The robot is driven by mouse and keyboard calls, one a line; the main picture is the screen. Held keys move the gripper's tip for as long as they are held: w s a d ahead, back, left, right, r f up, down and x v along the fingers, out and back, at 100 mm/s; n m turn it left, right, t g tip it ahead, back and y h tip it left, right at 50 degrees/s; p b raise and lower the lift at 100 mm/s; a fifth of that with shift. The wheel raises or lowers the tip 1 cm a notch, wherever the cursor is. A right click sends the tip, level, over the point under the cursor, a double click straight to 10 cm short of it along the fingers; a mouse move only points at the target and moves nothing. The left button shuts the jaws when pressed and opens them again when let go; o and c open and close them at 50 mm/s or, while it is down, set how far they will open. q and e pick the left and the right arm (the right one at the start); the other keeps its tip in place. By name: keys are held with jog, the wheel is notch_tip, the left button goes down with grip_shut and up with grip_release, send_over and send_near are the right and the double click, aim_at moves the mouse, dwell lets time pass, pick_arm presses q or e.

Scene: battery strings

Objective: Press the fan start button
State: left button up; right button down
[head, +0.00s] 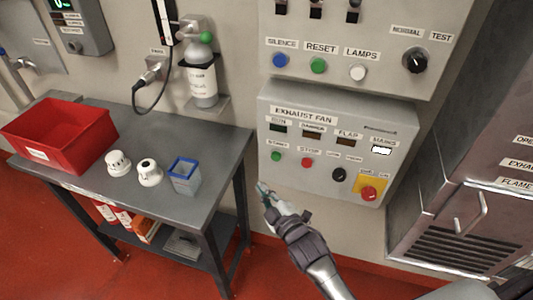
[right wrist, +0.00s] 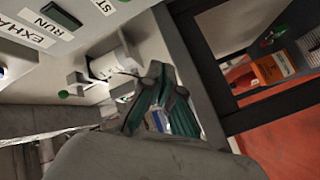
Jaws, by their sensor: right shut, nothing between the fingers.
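The green start button (head: 276,156) sits at the left of the lower row on the grey exhaust fan panel (head: 340,118) in the head view, under a small label. The red stop button (head: 307,162) is to its right. My right gripper (head: 262,187) is shut and empty, just below the panel's lower left corner and below the start button in the picture. A gap shows between them. In the right wrist view its teal fingers (right wrist: 155,88) are together, with the panel (right wrist: 75,12) at upper left. The start button cannot be made out there. My left gripper is not in view.
A yellow-backed red button (head: 369,193) and a black knob (head: 338,174) share the panel. A grey table (head: 215,140) on the left holds a red bin (head: 58,150), two white parts and a blue box (head: 184,176). A metal cabinet (head: 470,180) stands right.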

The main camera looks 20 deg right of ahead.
aim_at(272, 157)
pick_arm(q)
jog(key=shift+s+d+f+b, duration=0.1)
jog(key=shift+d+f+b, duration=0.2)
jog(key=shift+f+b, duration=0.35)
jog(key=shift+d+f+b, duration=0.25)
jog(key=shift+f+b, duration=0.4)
pick_arm(e)
jog(key=w+d, duration=0.5)
jog(key=w, duration=0.2)
jog(key=shift+w+d+r, duration=0.1)
jog(key=shift+w+d, duration=0.05)
jog(key=shift+w, duration=0.05)
dwell(0.6)
jog(key=shift+w+d, duration=0.15)
jog(key=shift+w, duration=0.1)
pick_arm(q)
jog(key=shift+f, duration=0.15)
pick_arm(e)
jog(key=shift+w+d, duration=0.45)
jog(key=shift+w, duration=0.15)
dwell(0.8)
dwell(0.3)
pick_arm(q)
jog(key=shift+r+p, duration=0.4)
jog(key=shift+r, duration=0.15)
pick_arm(e)
jog(key=shift+s+a, duration=0.65)
jog(key=shift+s, duration=0.3)
